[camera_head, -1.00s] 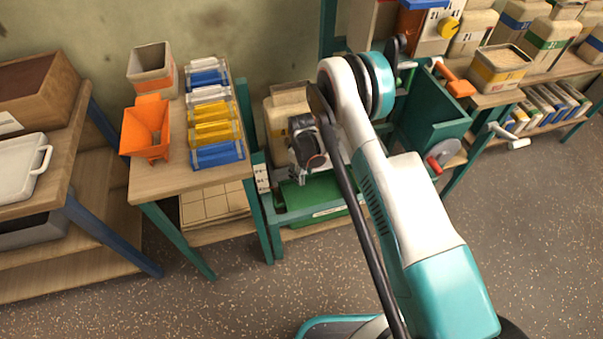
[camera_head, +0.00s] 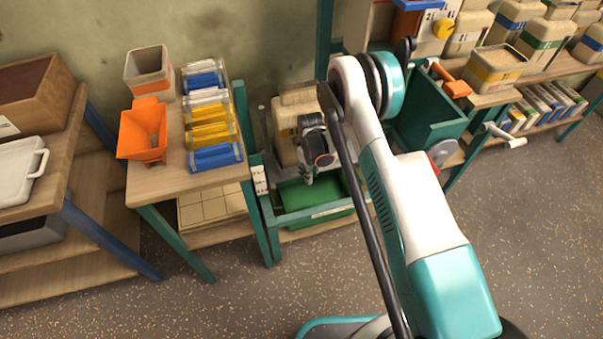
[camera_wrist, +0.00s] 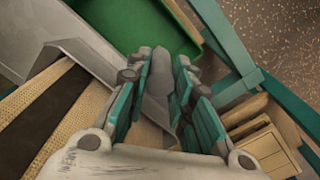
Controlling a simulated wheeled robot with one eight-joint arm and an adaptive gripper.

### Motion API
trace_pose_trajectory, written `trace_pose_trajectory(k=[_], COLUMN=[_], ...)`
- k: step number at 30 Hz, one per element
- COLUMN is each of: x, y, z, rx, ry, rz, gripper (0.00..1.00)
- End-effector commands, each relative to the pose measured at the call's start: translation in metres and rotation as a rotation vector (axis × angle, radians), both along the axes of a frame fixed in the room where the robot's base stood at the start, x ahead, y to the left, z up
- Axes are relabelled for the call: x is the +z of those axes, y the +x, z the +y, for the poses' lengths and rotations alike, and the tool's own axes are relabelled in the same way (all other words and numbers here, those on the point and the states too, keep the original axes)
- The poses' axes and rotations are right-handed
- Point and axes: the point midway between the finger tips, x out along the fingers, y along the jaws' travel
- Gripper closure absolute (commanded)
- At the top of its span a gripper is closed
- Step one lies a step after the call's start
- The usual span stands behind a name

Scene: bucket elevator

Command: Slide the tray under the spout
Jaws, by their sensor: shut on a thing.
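A green tray (camera_head: 318,196) lies low in the teal frame, below my gripper in the head view. Its inside and rim show at the top of the wrist view (camera_wrist: 176,28). My gripper (camera_wrist: 160,85) is shut on a narrow grey piece (camera_wrist: 157,100) between its fingers. I cannot tell whether this piece belongs to the tray. In the head view my gripper (camera_head: 307,177) points down over the tray, in front of a beige container. A grey angled metal part (camera_wrist: 85,52) is left of the fingers. I cannot make out the spout for sure.
The teal frame's rail (camera_head: 312,214) runs along the tray's front. A bench (camera_head: 160,184) with an orange hopper (camera_head: 143,135) and coloured packs (camera_head: 212,135) stands left. A teal bin (camera_head: 428,115) and a hand crank (camera_head: 507,136) are right. The front floor has free room.

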Motion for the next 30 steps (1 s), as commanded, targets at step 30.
trace_pose_trajectory(k=[30], x=[0.000], y=[0.037], z=[-0.129], rx=[0.000], ry=[-0.001], rz=[0.000], gripper=[1.00])
